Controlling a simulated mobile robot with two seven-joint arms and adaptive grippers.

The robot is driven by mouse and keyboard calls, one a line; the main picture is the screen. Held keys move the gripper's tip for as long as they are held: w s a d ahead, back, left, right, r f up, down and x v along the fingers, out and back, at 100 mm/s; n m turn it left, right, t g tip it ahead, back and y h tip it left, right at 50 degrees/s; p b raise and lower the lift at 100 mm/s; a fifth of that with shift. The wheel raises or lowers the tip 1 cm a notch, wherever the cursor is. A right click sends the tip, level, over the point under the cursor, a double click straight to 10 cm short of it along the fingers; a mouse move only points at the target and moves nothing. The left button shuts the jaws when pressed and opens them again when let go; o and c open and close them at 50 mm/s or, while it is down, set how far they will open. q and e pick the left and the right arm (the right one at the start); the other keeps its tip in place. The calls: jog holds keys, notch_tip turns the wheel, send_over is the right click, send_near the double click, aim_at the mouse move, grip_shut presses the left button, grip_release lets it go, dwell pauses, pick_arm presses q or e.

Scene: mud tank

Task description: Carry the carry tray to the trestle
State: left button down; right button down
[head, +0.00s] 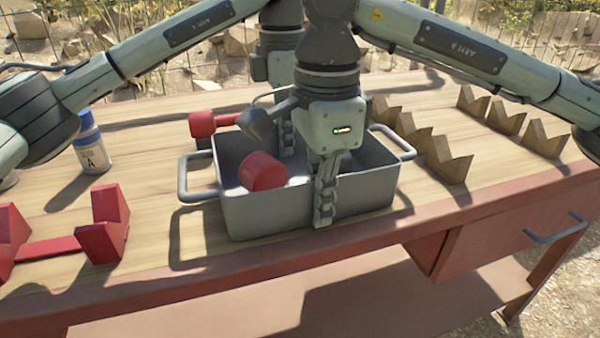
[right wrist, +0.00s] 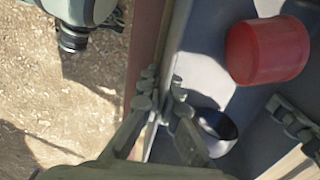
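The grey carry tray (head: 260,212) is on the wooden bench top, with a handle at each end; I cannot tell if it is slightly raised. A red cylinder (head: 262,171) lies inside it; it also shows in the right wrist view (right wrist: 268,50). My right gripper (head: 325,195) is at the near long wall; in the right wrist view its fingers (right wrist: 163,90) close on the rim from both sides. My left gripper (head: 287,138) is at the far wall, its inner finger flat against it and the outer one hidden.
A red frame with two end blocks (head: 103,226) and a blue-capped bottle (head: 90,145) stand left of the tray. Another red piece (head: 203,124) is behind it. Several notched wooden blocks (head: 447,163) stand to the right. The bench (head: 480,205) has clear room at its right front.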

pick_arm(q)
jog(key=shift+r, duration=0.15)
pick_arm(e)
jog(key=shift+r, duration=0.15)
